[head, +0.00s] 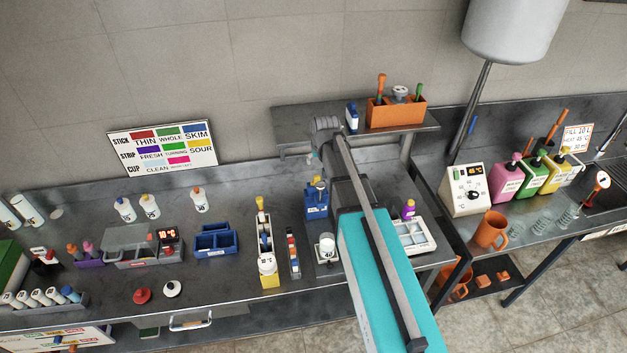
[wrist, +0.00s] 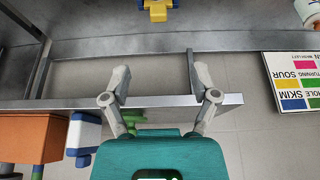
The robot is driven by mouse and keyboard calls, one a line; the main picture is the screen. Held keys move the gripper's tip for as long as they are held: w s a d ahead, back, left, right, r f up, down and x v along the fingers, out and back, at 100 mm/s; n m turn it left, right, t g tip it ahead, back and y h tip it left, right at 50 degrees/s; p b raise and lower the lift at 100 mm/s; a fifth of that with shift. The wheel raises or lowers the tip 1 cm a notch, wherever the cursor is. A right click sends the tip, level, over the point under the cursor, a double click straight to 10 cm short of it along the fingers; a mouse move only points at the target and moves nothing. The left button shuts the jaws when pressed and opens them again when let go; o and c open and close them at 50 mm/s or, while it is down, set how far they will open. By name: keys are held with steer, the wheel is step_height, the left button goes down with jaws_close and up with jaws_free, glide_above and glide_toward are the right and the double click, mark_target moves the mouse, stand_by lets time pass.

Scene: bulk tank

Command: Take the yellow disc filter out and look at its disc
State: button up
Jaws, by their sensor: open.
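A yellow piece (head: 318,184) sits in the top of a blue holder (head: 316,206) on the bench, left of my arm. I take it for the yellow disc filter; its disc is not visible. The yellow piece also shows at the top edge of the wrist view (wrist: 157,12), in part, with blue around it. My gripper (wrist: 158,82) is open and empty, its two fingers spread apart near the shelf's edge. In the head view my gripper (head: 313,156) is small and partly hidden by my arm, above and behind the blue holder.
A raised shelf (head: 295,121) at the back carries an orange bin (head: 385,112) and a blue-white bottle (head: 352,117). A yellow-white rack (head: 265,245) and a white jar (head: 327,246) stand near the holder. A colour chart (head: 162,146) leans on the wall.

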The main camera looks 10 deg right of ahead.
mark_target(317, 176)
stand_by(0.4)
steer(key=b+x, duration=0.8)
steer(key=shift+w+f, duration=0.15)
steer(key=shift+f, duration=0.15)
steer(key=shift+f, duration=0.1)
stand_by(0.6)
steer(key=shift+b+x, duration=2.5)
steer(key=shift+d, duration=0.1)
jaws_close()
